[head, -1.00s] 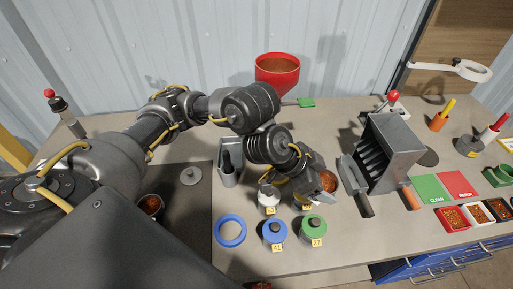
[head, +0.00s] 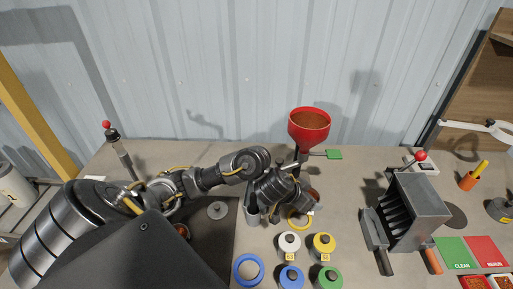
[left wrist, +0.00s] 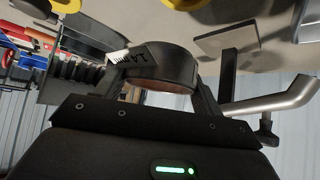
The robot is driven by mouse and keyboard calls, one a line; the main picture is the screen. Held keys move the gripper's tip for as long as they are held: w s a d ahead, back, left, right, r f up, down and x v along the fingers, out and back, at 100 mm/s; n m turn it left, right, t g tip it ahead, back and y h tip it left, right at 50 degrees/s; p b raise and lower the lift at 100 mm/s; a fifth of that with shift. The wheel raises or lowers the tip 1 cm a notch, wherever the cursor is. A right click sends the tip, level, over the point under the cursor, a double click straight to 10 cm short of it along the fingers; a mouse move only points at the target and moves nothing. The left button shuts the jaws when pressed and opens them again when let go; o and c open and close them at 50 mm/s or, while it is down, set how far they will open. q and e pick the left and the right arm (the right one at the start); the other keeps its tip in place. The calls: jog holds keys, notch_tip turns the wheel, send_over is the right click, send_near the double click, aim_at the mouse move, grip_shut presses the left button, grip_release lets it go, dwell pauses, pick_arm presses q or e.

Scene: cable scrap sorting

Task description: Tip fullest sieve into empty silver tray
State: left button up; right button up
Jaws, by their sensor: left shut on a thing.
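My left gripper (left wrist: 165,90) is shut on a round dark sieve (left wrist: 165,66) with a size label on its wall, held between both fingers in the left wrist view. In the head view the left gripper (head: 311,201) is above the table, and a reddish-brown bit of the held sieve (head: 316,194) shows beside its fingers. Another round vessel with reddish contents (head: 183,231) is mostly hidden behind my arm on the dark mat. A grey metal container (head: 252,214) stands partly behind the gripper; I cannot tell whether it is the silver tray. My right gripper is not in view.
Table between jars and pans is clear.

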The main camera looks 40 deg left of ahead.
pick_arm(q)
jog(key=s+a+f+n+y, duration=0.1)
jog(key=a+f, duration=0.1)
jog(key=a, duration=0.4)
jog(key=shift+f+n+p, duration=0.15)
jog(key=shift+n+p, duration=0.15)
jog(key=shift+p, duration=0.1)
jog(key=shift+d, duration=0.1)
jog(key=a+r+n+h+p, duration=0.1)
jog(key=a+r+p, duration=0.1)
jog(key=r, duration=0.4)
jog(key=a+r+t+h+p, duration=0.1)
jog(key=a+r+h+p, duration=0.1)
jog(key=r+p, duration=0.2)
notch_tip(320, 180, up, 4)
jog(key=shift+s+f+n+h+p, duration=0.25)
jog(key=shift+s+n+h+p, duration=0.05)
jog(key=shift+s+n+p, duration=0.1)
jog(key=shift+a+r+h, duration=0.15)
jog(key=shift+a+h, duration=0.15)
jog(key=shift+a, duration=0.2)
jog(key=shift+a+f+n+t+h, duration=0.25)
jog(key=shift+a+n+h, duration=0.1)
jog(key=shift+a, duration=0.15)
jog(key=shift+a+f+n+t+h, duration=0.15)
jog(key=shift+a+f+n+h, duration=0.15)
jog(key=shift+a, duration=0.2)
jog(key=shift+s+a+r+n+h, duration=0.1)
jog(key=shift+a+r+n+h, duration=0.3)
jog(key=shift+h, duration=0.35)
